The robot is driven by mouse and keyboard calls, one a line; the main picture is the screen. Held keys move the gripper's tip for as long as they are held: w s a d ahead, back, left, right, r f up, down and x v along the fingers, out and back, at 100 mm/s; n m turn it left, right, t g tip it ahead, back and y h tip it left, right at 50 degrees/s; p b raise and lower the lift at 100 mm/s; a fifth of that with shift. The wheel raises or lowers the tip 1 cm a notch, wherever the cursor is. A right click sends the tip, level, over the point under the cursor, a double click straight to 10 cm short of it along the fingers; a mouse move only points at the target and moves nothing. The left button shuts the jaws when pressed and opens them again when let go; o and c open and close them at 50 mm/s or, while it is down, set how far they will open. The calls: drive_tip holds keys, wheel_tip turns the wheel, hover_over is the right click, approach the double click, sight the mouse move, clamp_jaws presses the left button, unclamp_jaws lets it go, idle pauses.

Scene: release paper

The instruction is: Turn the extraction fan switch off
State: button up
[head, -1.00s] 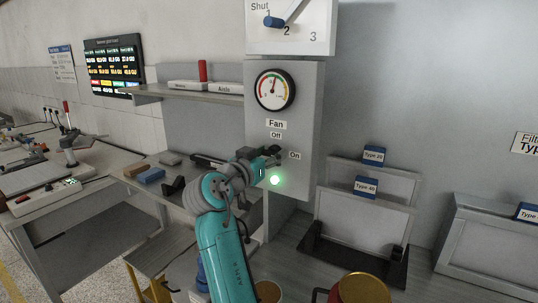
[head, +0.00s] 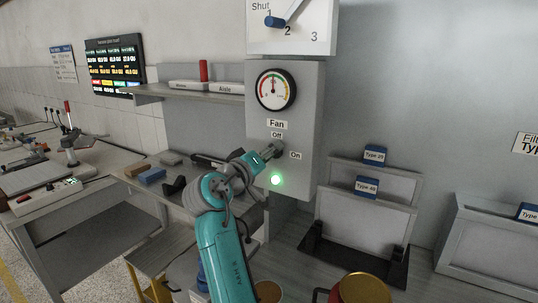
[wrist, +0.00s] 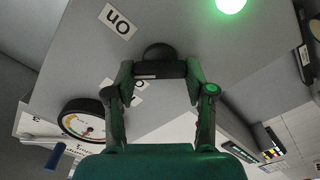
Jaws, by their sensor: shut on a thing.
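The fan switch, a dark rotary knob (wrist: 158,51), sits on the front of the grey fan box (head: 305,110). My gripper (head: 277,150) reaches it from the lower left in the head view. In the wrist view, my gripper (wrist: 160,74) has its two fingers either side of the knob's bar and is shut on it. The "Off" label (head: 277,135) is just above the knob and the "On" label (head: 296,155) to its right. The green lamp (head: 277,180) below is lit. The knob's exact pointing direction is hidden by my gripper.
A round gauge (head: 276,90) is above the switch, and a panel with a blue-tipped lever (head: 275,22) is higher up. A shelf (head: 190,95) juts out to the left. Framed filters (head: 365,215) stand at the lower right.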

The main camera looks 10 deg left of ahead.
drive_tip(key=shift+a+f+n, duration=0.1)
drive_tip(key=shift+f+n, duration=0.05)
drive_tip(key=shift+n, duration=4.05)
drive_tip(key=o, duration=1.2)
drive_tip(key=shift+c, duration=0.2)
drive_tip(key=v, duration=1.2)
